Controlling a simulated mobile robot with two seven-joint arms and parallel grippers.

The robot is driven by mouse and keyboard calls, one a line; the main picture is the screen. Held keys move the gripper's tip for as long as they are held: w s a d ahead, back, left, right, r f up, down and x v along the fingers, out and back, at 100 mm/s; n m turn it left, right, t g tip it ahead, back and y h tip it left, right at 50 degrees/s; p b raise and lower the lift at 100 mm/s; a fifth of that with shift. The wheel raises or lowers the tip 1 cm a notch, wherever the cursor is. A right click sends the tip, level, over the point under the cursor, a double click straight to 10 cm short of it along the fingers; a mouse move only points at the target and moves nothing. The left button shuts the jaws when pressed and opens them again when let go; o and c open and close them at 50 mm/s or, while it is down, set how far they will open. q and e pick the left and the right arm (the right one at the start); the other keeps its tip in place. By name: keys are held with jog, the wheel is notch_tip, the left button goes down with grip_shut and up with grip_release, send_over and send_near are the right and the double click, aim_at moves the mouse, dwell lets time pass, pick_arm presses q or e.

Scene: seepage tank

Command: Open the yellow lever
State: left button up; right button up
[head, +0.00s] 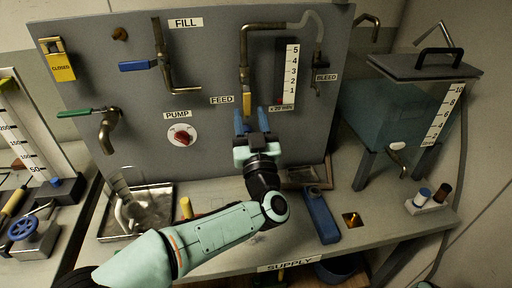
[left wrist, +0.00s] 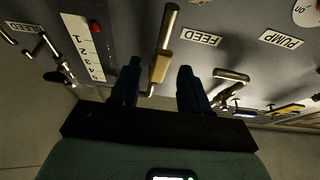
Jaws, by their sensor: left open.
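The yellow lever (head: 247,103) is on the brass feed pipe (head: 245,70) on the grey panel, beside the FEED label (head: 222,100). It points down, in line with the pipe. My left gripper (head: 252,120) is just below and in front of it, with its blue fingers apart and pointing at the panel. In the left wrist view, which is upside down, the yellow lever (left wrist: 160,68) shows between the two open fingers (left wrist: 158,82). It looks clear of both. My right gripper is not in view.
The PUMP knob (head: 181,136) is left of my gripper, and a numbered scale (head: 288,75) is close on its right. A blue lever (head: 138,66) and green lever (head: 76,113) are further left. A clear tank (head: 395,110) stands at right. A blue object (head: 320,215) lies on the bench.

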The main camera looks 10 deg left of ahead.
pick_arm(q)
jog(key=v, duration=0.9)
jog(key=shift+s, duration=0.3)
jog(key=shift+f, duration=0.1)
